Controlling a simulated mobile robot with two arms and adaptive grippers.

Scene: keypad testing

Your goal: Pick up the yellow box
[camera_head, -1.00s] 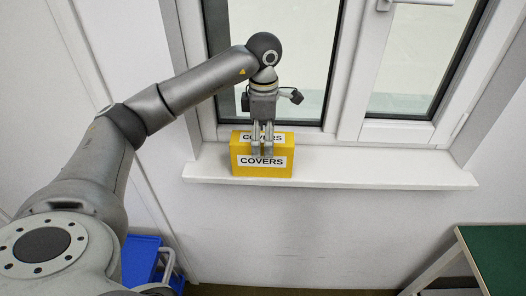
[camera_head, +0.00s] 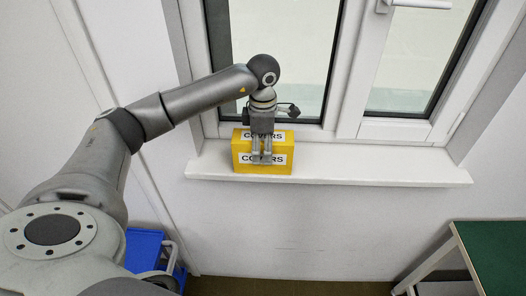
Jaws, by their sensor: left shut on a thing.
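The yellow box (camera_head: 242,153) has white labels reading COVERS on its top and front. It stands on the white window sill, towards its left end. My left gripper (camera_head: 262,158) points down over the box, and its fingers cover the middle of both labels. It is shut on the box. Where the far side of the grip meets the box is hidden. My right gripper is not in view.
The window sill (camera_head: 380,166) is bare to the right of the box. The window frame (camera_head: 348,80) rises close behind it. A blue container (camera_head: 143,252) is at the lower left, and a green-topped table (camera_head: 495,252) is at the lower right.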

